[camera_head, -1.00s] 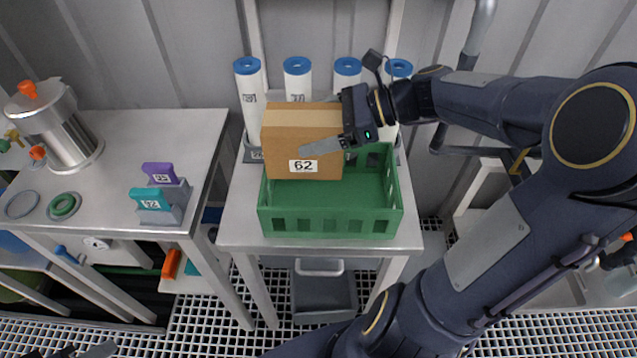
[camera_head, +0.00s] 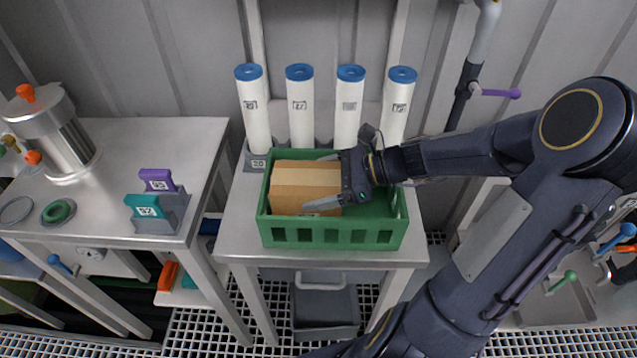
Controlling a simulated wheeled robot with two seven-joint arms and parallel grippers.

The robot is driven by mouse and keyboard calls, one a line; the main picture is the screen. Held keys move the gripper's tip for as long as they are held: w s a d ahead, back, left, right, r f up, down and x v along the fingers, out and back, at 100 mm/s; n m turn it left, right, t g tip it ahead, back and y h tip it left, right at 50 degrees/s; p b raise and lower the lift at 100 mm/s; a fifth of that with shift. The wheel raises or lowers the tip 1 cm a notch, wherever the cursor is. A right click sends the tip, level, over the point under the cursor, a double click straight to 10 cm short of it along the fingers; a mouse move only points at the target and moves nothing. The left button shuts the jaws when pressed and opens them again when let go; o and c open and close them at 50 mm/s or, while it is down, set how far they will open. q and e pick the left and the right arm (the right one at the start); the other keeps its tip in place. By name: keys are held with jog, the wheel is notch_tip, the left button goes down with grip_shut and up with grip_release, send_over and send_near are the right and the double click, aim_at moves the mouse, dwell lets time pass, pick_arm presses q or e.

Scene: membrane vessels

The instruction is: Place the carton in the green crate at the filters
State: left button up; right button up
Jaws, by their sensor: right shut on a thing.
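The brown carton (camera_head: 303,180) is inside the left part of the green crate (camera_head: 330,236), with its top near the crate's rim. Its lower part is hidden by the crate's front wall, so I cannot tell whether it touches the floor. My right gripper (camera_head: 328,180) is shut on the carton from its right side, one finger on the near side and one on the far side. The crate stands on a metal table in front of the white filters (camera_head: 300,110) with blue caps. My left gripper is not in view.
The crate's right part is empty. A left table (camera_head: 130,150) holds a metal vessel (camera_head: 60,135), rings and a grey holder (camera_head: 165,212) with purple and teal tags. A grey bin (camera_head: 325,305) is under the crate's table. A purple-handled valve (camera_head: 495,93) is on the pipe behind.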

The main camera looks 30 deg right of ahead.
jog(key=o, duration=1)
jog(key=shift+f, duration=0.1)
jog(key=shift+o, duration=0.2)
jog(key=shift+s+d+r, duration=0.1)
jog(key=shift+d+r, duration=0.1)
jog(key=shift+r, duration=0.05)
jog(key=p+v, duration=0.1)
jog(key=v, duration=1)
jog(key=shift+s+d+r+p, duration=0.15)
jog(key=shift+p, duration=0.15)
